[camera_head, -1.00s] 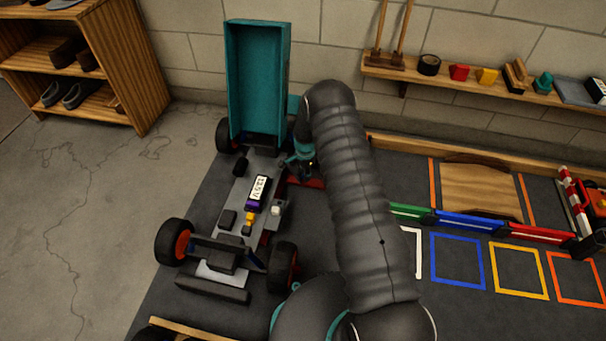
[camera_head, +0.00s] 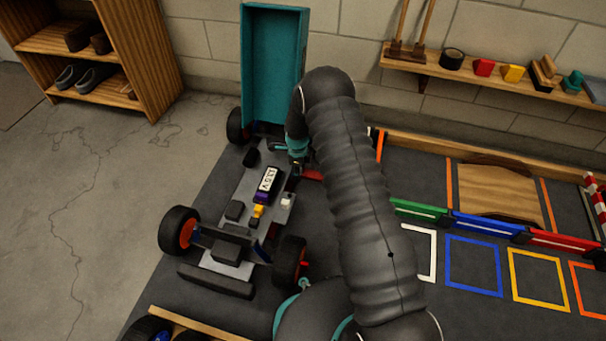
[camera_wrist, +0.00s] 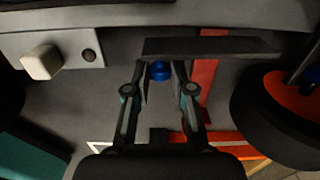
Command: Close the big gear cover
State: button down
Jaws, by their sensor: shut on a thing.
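A dark flat plate (camera_wrist: 215,48), which looks like the gear cover, lies just beyond my fingertips in the wrist view, beside the car's grey chassis (camera_wrist: 190,14). I cannot tell whether it is open or closed. My gripper (camera_wrist: 162,78) is shut on a small blue piece (camera_wrist: 160,71) at the plate's near edge. Whether that piece is joined to the plate is unclear. In the head view my gripper (camera_head: 297,165) is at the right side of the car's chassis (camera_head: 222,205), with its fingertips mostly hidden.
The teal body shell (camera_head: 272,65) stands upright at the car's far end. A white block (camera_wrist: 42,62) sits on the chassis, and an orange-rimmed wheel (camera_wrist: 285,100) is close to my gripper's right. Coloured barriers (camera_head: 487,227) stand to the right.

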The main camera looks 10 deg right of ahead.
jog(key=shift+a+m, duration=0.3)
jog(key=c, duration=1)
grip_release()
jog(key=shift+a, duration=0.15)
jog(key=shift+w+r, duration=0.1)
jog(key=shift+r, duration=0.25)
notch_tip(320, 180, up, 11)
jog(key=shift+r, duration=0.15)
